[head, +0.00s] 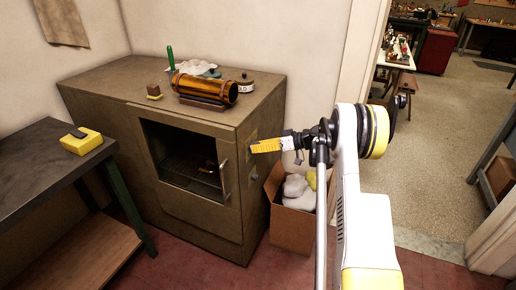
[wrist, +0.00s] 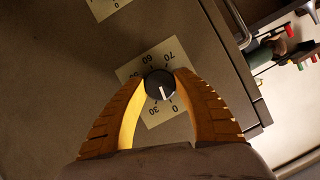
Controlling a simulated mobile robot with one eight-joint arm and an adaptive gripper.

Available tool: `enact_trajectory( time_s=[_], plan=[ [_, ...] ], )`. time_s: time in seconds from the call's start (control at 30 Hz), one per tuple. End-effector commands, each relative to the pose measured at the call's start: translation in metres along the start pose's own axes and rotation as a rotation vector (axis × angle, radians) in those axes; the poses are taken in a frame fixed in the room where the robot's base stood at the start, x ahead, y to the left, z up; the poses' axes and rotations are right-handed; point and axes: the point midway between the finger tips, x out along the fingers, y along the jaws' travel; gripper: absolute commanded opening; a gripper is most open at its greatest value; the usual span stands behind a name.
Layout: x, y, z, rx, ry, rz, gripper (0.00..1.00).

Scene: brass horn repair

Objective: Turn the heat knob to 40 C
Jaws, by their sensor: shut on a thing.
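The heat knob (wrist: 160,85) is a round black dial with a white pointer line, on a pale scale plate (wrist: 168,118) with printed numbers. In the wrist view the pointer points down and slightly right, between the 30 and the 0 marks. The numbers appear upside down, and my fingers cover part of the scale. My gripper (wrist: 161,80) has its yellow fingers on both sides of the knob, shut on it. In the head view my gripper (head: 253,148) reaches the right side of the brown oven cabinet (head: 190,225); the knob is hidden there.
A box (head: 293,225) with white and yellow stuff stands beside the cabinet, below my gripper. A copper-coloured cylinder (head: 215,90) and other items lie on the cabinet top. A dark bench (head: 45,165) with a yellow block stands at left. Another label (wrist: 108,8) shows in the wrist view.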

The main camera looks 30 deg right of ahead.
Motion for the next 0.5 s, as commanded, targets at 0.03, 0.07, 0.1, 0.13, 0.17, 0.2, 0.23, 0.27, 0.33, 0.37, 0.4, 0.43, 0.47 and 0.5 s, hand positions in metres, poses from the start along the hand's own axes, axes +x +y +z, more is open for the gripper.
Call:
enact_trajectory(
  time_s=[0.03, 0.07, 0.1, 0.13, 0.17, 0.2, 0.23, 0.27, 0.33, 0.37, 0.4, 0.43, 0.47, 0.5],
  plan=[
    [0.0009, 0.0007, 0.0011, 0.031, -0.001, -0.015, 0.05],
    [0.0009, 0.0008, 0.001, 0.053, 0.0, -0.024, 0.05],
    [0.001, 0.0008, 0.0011, 0.084, 0.0, -0.037, 0.05],
    [0.001, 0.0006, 0.0013, 0.109, 0.0, -0.048, 0.05],
    [0.0011, 0.0009, 0.0014, 0.135, -0.001, -0.057, 0.05],
    [0.0013, 0.0011, 0.0015, 0.17, -0.001, -0.072, 0.05],
    [0.0013, 0.0009, 0.0016, 0.196, -0.001, -0.084, 0.05],
    [0.0013, 0.001, 0.0015, 0.222, 0.0, -0.094, 0.05],
    [0.0014, 0.001, 0.0018, 0.283, -0.001, -0.12, 0.05],
    [0.0015, 0.0012, 0.0017, 0.31, -0.001, -0.131, 0.05],
    [0.0015, 0.0011, 0.0017, 0.345, 0.0, -0.146, 0.05],
    [0.0014, 0.001, 0.0019, 0.372, -0.001, -0.157, 0.05],
    [0.0015, 0.0011, 0.002, 0.398, -0.001, -0.167, 0.05],
    [0.0015, 0.0012, 0.0021, 0.433, -0.001, -0.182, 0.05]
  ],
)
